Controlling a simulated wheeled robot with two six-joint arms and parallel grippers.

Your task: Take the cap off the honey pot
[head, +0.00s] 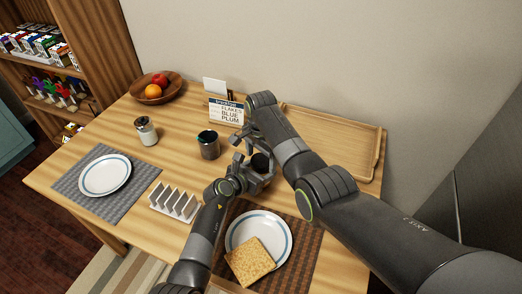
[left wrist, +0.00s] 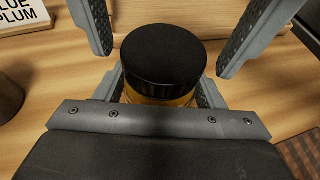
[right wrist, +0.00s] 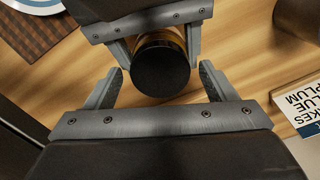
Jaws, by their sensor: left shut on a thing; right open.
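The honey pot (left wrist: 160,99) is an amber jar with a wide black cap (left wrist: 163,58). The cap is on the pot. In the head view the dark cap (head: 261,162) shows between my two hands. My left gripper (head: 263,178) is shut around the jar body below the cap. My right gripper (head: 246,142) is open. In the right wrist view its fingers (right wrist: 160,82) stand apart on either side of the cap, with visible gaps. Most of the jar body is hidden by the cap and the left fingers.
A wooden tray (head: 345,133) lies behind my right arm. A white rack (head: 174,203), a plate (head: 240,232) and toast (head: 251,261) are in front.

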